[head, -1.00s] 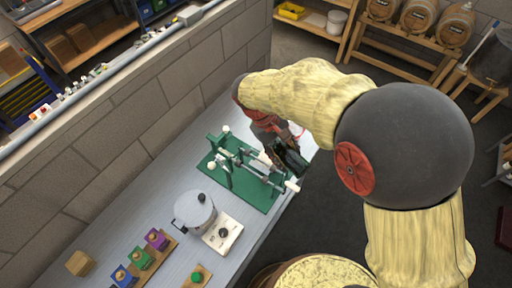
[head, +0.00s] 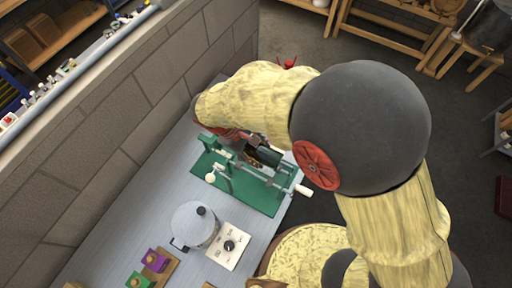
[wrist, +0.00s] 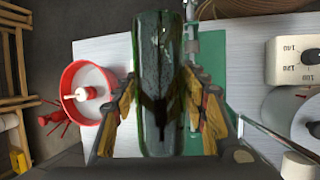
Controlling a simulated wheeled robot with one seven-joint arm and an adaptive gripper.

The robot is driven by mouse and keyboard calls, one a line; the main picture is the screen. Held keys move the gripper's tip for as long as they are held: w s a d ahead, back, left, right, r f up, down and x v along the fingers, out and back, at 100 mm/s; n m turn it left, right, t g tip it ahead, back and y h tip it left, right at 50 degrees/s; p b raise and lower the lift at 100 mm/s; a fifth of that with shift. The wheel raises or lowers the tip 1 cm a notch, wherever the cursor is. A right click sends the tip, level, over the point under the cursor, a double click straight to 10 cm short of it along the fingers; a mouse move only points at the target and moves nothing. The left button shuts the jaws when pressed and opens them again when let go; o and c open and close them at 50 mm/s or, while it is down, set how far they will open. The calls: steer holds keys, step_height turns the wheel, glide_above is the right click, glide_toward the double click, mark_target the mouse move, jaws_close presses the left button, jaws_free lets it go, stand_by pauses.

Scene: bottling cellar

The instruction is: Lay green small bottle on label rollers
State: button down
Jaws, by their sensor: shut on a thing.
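The label rollers are a green stand (head: 262,197) with pale rods and a white-ended handle, on the grey bench. My gripper (wrist: 163,112) is shut on the green small bottle (wrist: 158,70), with its yellow-padded fingers on either side. In the wrist view the bottle runs lengthwise up the picture, and part of the green stand (wrist: 212,55) shows to its right. In the head view the dark bottle (head: 268,156) is at the far side of the stand, partly hidden by my arm. I cannot tell whether it touches the rollers.
A grey pot (head: 194,226) and a white dial box (head: 229,246) stand on the bench nearer than the rollers. A block wall (head: 130,120) borders the bench on the left. A red-rimmed round thing (wrist: 88,88) lies left of the bottle in the wrist view.

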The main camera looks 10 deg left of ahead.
step_height(320, 180, down, 8)
steer(key=b, duration=0.5)
stand_by(0.4)
steer(key=shift+s+f+b, duration=0.1)
steer(key=shift+f+b, duration=0.2)
steer(key=shift+f, duration=0.2)
stand_by(1.9)
steer(key=c, duration=0.9)
jaws_free()
steer(key=v, duration=1.2)
steer(key=shift+d, duration=0.15)
